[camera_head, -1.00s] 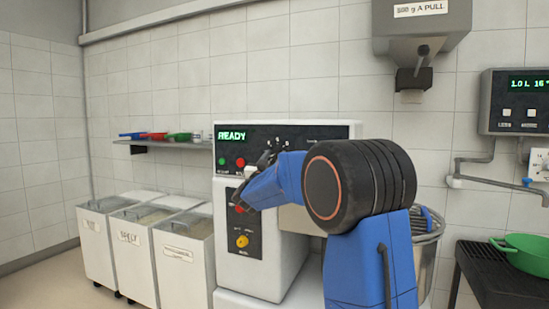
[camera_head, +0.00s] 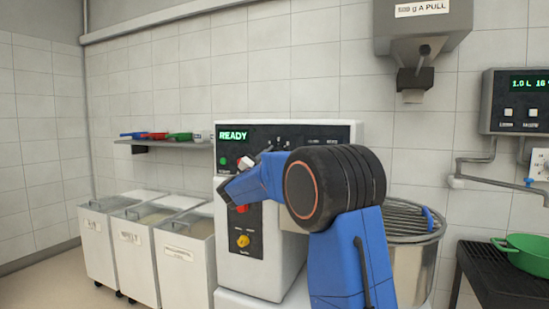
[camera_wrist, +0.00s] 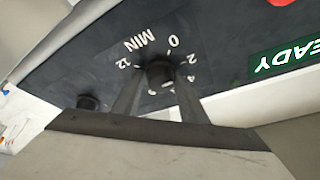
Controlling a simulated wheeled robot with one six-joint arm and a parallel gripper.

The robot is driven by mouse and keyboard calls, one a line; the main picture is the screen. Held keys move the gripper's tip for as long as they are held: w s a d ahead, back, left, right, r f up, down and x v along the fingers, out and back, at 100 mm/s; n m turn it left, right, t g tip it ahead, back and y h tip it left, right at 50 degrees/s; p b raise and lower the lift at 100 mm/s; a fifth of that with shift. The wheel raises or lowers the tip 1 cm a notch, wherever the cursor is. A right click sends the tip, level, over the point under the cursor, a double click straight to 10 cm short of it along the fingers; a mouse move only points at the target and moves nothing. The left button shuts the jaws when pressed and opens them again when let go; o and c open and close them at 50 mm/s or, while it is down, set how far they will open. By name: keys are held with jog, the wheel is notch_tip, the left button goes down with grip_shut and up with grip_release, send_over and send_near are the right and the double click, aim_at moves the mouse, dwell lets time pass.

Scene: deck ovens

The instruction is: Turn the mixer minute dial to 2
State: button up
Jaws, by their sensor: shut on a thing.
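The mixer minute dial (camera_wrist: 160,71) is a dark round knob on the black panel, with MIN and a ring of white numbers around it. In the wrist view my gripper (camera_wrist: 161,86) has one finger on each side of the dial and is shut on it. The 0 and 2 marks show above and right of the knob, and 12 is at its left. Its pointer is too dark to read. In the head view my arm hides the dial; the mixer (camera_head: 263,250) shows a green READY display (camera_head: 233,135).
A second dark knob (camera_wrist: 88,102) sits left of the dial. A red button (camera_head: 245,163) and a yellow knob (camera_head: 243,241) are on the mixer front. The mixer bowl (camera_head: 417,262) stands right, behind my arm. White bins (camera_head: 183,275) stand at left.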

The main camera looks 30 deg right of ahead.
jog(key=shift+r, duration=0.1)
dwell(0.3)
jog(key=o, duration=0.8)
jog(key=shift+a, duration=0.1)
jog(key=shift+o, duration=0.2)
jog(key=shift+a, duration=0.1)
jog(key=v, duration=1.7)
